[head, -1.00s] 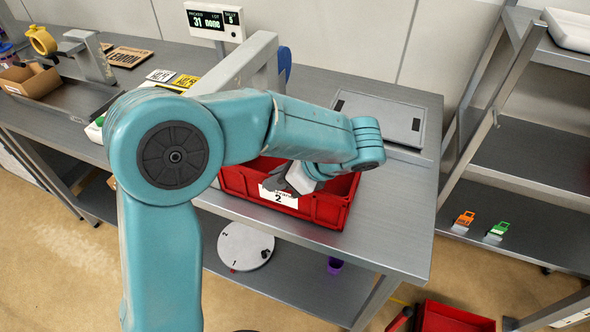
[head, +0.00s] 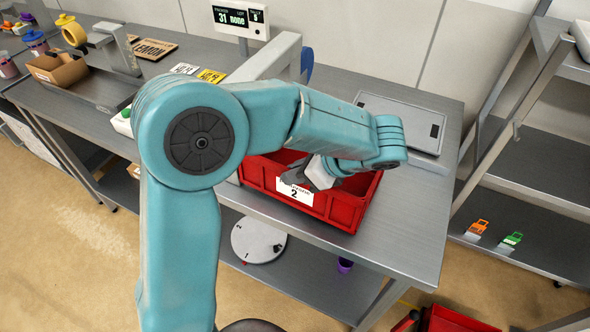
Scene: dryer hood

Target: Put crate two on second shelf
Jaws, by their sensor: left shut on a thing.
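Crate two is a red crate (head: 345,212) with a white label reading "2", near the front edge of the grey metal bench (head: 420,215). My left gripper (head: 308,178) is at the crate's front wall above the label and is shut on it; my teal arm hides part of the crate's back and inside. The crate looks level and at bench height; I cannot tell whether it touches the bench. My right gripper is not in view.
A grey flat panel (head: 405,120) lies behind the crate. Another red crate (head: 455,320) is on the floor at lower right. A display (head: 240,18) stands at the back.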

